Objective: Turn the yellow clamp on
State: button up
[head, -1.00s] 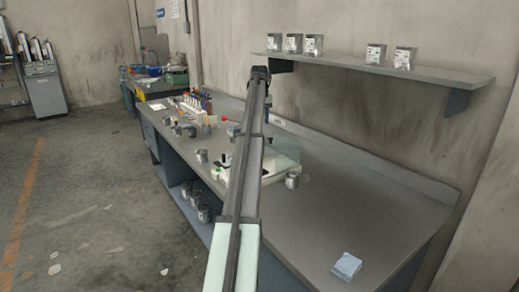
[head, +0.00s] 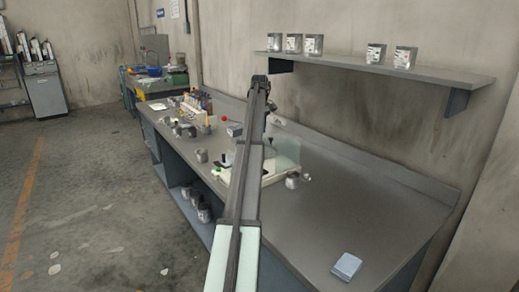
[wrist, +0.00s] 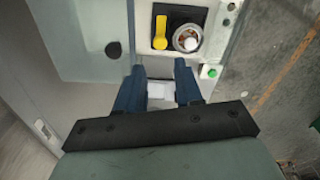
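The yellow clamp (wrist: 160,32) is a small upright lever at the top middle of the wrist view. It sits on a dark mount on a pale machine, just left of a round metal container with a white centre (wrist: 187,38). My gripper (wrist: 158,72) has two blue fingers, apart with a gap between them. Their tips are just below the clamp in the picture, with nothing held. In the head view the pale machine (head: 285,152) stands on the bench, partly behind my arm. The clamp and my fingertips cannot be made out there.
A clear panel (wrist: 95,35) with a black knob (wrist: 113,49) lies left of the clamp. A green button (wrist: 209,72) is at right. On the bench (head: 330,215), a metal can (head: 292,180) stands beside the machine and a blue-grey block (head: 346,267) lies at front right.

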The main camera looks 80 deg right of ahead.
notch_tip(320, 180, down, 10)
jog(key=shift+r, duration=0.1)
dwell(0.4)
jog(key=shift+c, duration=0.4)
grip_shut()
